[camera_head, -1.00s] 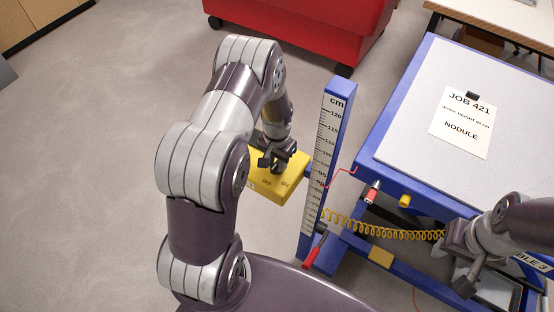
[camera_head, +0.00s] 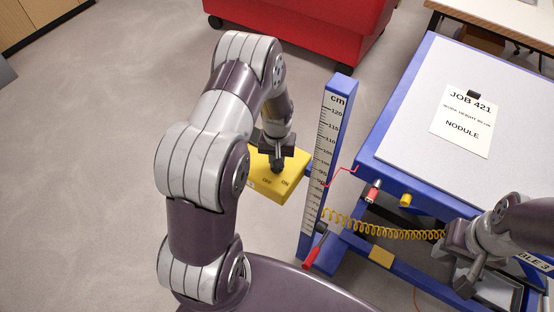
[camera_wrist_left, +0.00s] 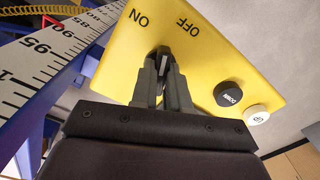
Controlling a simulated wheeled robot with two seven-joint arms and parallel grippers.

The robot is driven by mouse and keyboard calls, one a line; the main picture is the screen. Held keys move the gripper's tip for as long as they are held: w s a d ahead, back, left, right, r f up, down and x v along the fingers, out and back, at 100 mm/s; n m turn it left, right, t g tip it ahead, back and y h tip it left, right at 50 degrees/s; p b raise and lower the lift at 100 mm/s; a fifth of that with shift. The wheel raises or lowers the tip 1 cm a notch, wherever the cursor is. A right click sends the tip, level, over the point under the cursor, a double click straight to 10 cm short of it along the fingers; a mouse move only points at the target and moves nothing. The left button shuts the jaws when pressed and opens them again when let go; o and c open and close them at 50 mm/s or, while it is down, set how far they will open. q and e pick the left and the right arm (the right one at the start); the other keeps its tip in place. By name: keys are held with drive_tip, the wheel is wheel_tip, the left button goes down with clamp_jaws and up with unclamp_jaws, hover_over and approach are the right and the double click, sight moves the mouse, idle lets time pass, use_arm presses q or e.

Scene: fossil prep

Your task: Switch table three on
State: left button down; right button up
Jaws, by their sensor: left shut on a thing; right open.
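A yellow control box (camera_head: 285,190) marked OFF and ON is beside the blue post of table three (camera_head: 365,183). My left gripper (camera_head: 277,167) is over the box's face, its fingers shut on a dark switch knob. In the left wrist view the knob (camera_wrist_left: 163,50) shows between the fingertips, near the ON and OFF marks; its exact setting is hard to tell. A black DOWN button (camera_wrist_left: 228,94) and a white button (camera_wrist_left: 256,115) are on the same face. My right gripper (camera_head: 468,280) is open at the lower right, near the table's side.
A centimetre scale (camera_head: 321,150) runs along the upright post just right of the box. A coiled yellow cable (camera_head: 385,231) crosses below the tabletop. A job sheet (camera_head: 461,120) lies on the table. A red cabinet (camera_head: 300,25) is behind; open floor lies left.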

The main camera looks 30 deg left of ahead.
use_arm(q)
drive_tip(key=n, duration=0.4)
drive_tip(key=shift+w, duration=0.15)
drive_tip(key=shift+r+n+b, duration=0.1)
drive_tip(key=shift+n+b, duration=0.25)
drive_tip(key=shift+n, duration=1.15)
drive_tip(key=c, duration=1.1)
unclamp_jaws()
drive_tip(key=shift+r, duration=0.3)
wheel_tip(320, 180, up, 12)
drive_tip(key=b, duration=0.2)
drive_tip(key=shift+b, duration=0.4)
